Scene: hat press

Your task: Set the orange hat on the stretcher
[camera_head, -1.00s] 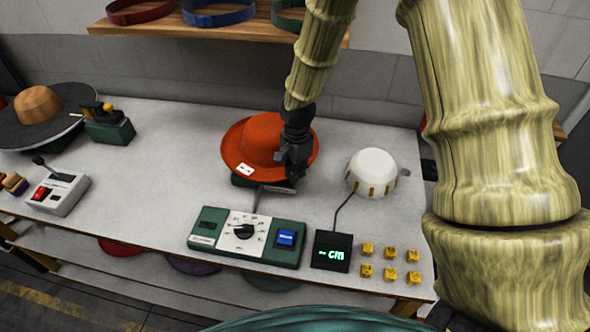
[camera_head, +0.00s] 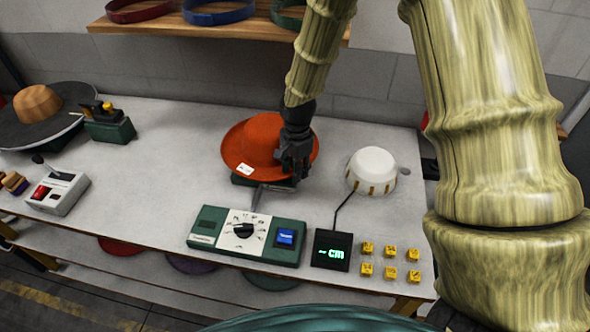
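The orange hat (camera_head: 252,140) sits at the middle of the table, brim outward, with a small white tag on its front brim. It rests above a dark green base that shows under the front of its brim. My gripper (camera_head: 293,172) is at the right front of the hat, over the brim beside the crown. Its fingers are dark and small here, and I cannot tell whether they hold the brim. The white dome-shaped device (camera_head: 372,168) with brass-coloured strips around its lower side stands to the right, bare on top; it looks like the stretcher. A cable runs from it to a small display.
A green control box (camera_head: 205,240) with a dial and blue button stands in front of the hat. The black display (camera_head: 333,250) reads "cm". Several yellow blocks (camera_head: 390,262) lie at the right. A grey-brimmed block (camera_head: 40,105) is at the left. A shelf (camera_head: 165,28) hangs above.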

